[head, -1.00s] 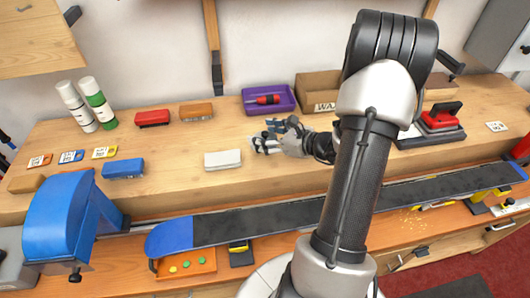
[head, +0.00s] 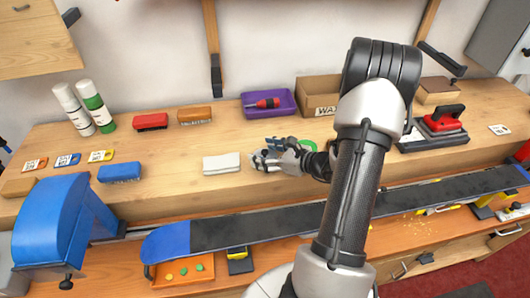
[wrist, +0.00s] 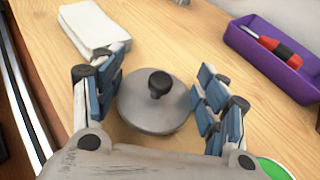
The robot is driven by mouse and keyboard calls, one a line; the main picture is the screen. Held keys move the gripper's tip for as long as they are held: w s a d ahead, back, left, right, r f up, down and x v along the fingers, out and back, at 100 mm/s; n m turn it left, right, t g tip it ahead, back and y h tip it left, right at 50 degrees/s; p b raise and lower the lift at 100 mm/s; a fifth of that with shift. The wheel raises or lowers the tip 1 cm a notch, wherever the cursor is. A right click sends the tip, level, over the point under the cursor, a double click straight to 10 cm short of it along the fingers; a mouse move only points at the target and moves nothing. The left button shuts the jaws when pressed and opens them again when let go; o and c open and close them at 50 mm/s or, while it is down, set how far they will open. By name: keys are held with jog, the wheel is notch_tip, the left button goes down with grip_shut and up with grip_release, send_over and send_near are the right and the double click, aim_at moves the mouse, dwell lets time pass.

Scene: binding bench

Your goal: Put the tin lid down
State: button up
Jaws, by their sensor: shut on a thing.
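The tin lid (wrist: 152,114) is a round grey disc with a black knob, level or nearly so, seen from above in the wrist view. My gripper (wrist: 154,92) is shut on it, with blue-padded fingers at its left and right edges. In the head view my gripper (head: 266,158) is low over the middle of the bench, just right of a white cloth (head: 221,163). The lid is mostly hidden by the fingers there. I cannot tell whether the lid touches the wood. A green round thing (head: 308,145) shows behind my wrist, and at the wrist view's lower right (wrist: 272,169).
A purple tray (head: 283,107) with a red screwdriver and a cardboard box (head: 318,91) stand behind. Brushes and bottles are to the left, a red-handled iron (head: 444,122) to the right. A ski-like board (head: 260,226) runs along the front. Bare wood lies left of the cloth.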

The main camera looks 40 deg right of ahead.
jog(key=shift+s+f, duration=0.1)
jog(key=shift+f, duration=0.25)
jog(key=o, duration=0.9)
jog(key=shift+a+f, duration=0.15)
jog(key=shift+c, duration=0.2)
jog(key=shift+r+p, duration=0.35)
jog(key=shift+r, duration=0.25)
jog(key=p+v, duration=0.3)
jog(key=v, duration=0.9)
jog(key=shift+r, duration=0.2)
